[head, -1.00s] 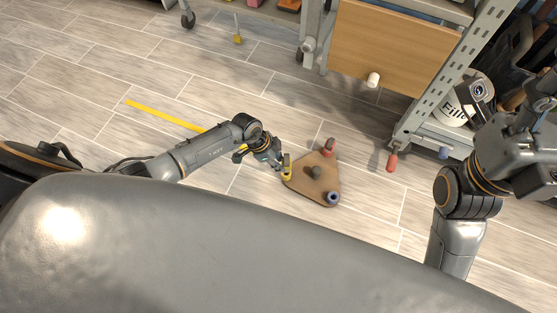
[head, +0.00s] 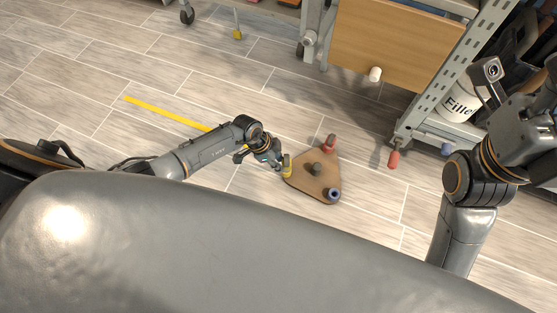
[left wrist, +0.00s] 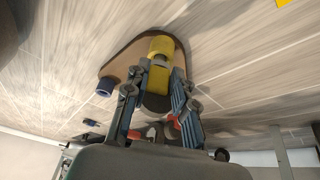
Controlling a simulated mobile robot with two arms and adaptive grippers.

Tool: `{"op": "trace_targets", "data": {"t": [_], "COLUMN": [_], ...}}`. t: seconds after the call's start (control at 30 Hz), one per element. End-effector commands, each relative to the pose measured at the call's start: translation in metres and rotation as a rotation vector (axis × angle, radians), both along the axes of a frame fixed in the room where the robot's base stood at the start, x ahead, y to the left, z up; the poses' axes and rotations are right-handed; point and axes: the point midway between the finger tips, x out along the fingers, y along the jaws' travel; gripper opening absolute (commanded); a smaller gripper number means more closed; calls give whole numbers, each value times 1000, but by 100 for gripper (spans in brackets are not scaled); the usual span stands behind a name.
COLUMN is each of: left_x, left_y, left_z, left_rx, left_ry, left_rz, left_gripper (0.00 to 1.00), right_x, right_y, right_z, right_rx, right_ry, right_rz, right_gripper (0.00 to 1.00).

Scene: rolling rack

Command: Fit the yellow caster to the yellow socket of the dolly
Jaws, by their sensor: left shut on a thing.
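The dolly (head: 304,188) is a brown, rounded triangular board on the floor, with a yellow, a red and a blue socket near its corners and a dark knob in the middle. My left gripper (left wrist: 157,86) is shut on the yellow caster (left wrist: 158,79), whose dark wheel shows between the fingers. In the left wrist view the caster lines up with the yellow socket (left wrist: 161,46), with a short pale piece between them. I cannot tell how deep its stem sits. In the head view the yellow parts (head: 287,166) overlap. My right arm is at the right; its fingers do not show.
A red piece (head: 393,160) and a blue piece (head: 446,149) stand by the metal rack (head: 455,75). A white filler bucket (head: 459,101) is on the rack. A yellow stemmed piece (head: 238,35) and a yellow strip (head: 165,113) are on the floor.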

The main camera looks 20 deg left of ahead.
Motion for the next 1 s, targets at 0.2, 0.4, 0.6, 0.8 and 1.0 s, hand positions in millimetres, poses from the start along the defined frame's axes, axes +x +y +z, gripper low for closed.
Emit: {"op": "trace_targets", "data": {"t": [0.2, 0.4, 0.6, 0.8, 1.0], "left_x": [1, 1, 1, 0, 0], "left_y": [0, 0, 0, 0, 1], "left_z": [-7, -13, -14, -14, -13], "left_rx": [-1, -1, -1, -1, 0], "left_ry": [-2, -1, -1, -1, -1], "left_rz": [0, 1, 1, 0, 0], "left_gripper": [0, 0, 44, 52, 52], "right_x": [0, 0, -1, -2, -1], "right_y": [0, 1, 1, 0, 0], "right_z": [0, 3, 6, 6, 4], "right_rx": [0, -2, 0, 1, 2], "right_ry": [-12, -18, -28, -31, -26], "right_rz": [-1, -2, -2, -2, -3], "right_gripper": [57, 57, 57, 57, 57]}}
